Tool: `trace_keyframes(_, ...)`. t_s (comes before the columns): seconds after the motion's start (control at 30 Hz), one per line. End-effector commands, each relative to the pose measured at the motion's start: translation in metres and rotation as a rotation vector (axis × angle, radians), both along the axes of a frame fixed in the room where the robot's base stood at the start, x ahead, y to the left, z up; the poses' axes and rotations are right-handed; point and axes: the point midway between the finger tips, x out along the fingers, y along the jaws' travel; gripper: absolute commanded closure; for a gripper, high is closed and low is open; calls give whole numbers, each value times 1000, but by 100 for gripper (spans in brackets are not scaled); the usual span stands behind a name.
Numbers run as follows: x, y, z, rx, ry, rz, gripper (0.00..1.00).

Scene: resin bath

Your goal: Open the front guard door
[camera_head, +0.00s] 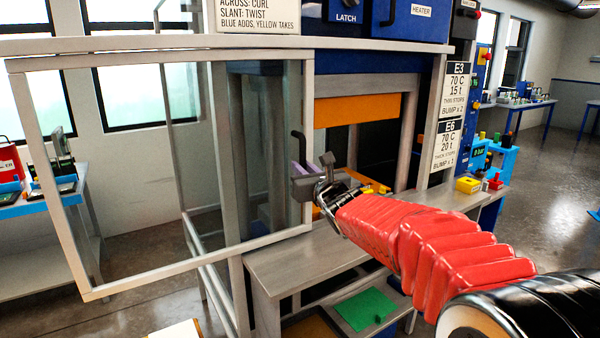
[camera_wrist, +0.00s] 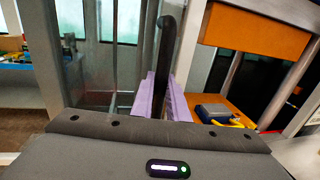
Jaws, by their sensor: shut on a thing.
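The front guard door (camera_head: 200,263) is a clear panel in a pale grey frame, standing to the left of the press opening in the head view. Its dark upright handle (camera_head: 298,143) is at the door's right edge. My gripper (camera_head: 303,174) is shut on the handle. In the wrist view the purple finger pads lie on both sides of the dark handle (camera_wrist: 166,50). The opening (camera_head: 375,145) to the right of the door is uncovered, with an orange block (camera_head: 358,110) inside. The lower end of the handle is hidden between the fingers.
A grey bench (camera_head: 300,265) runs below the opening, with a green sheet (camera_head: 363,308) on a shelf beneath. A grey post (camera_head: 432,120) with the E3 and E6 signs stands to the right. A side table (camera_head: 40,205) stands behind the door at left.

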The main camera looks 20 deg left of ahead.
Motion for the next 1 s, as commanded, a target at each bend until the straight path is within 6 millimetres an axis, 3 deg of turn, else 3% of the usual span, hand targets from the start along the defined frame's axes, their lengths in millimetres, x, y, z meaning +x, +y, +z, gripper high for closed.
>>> trace_keyframes(0.47, -3, 9, -3, -4, 6, 11, 100)
trace_keyframes(0.5, -3, 9, -4, -4, 6, 11, 83)
trace_keyframes(0.7, -4, 11, -2, -2, 4, 14, 69)
trace_keyframes(1.0, -5, 12, -1, -1, 2, 17, 68)
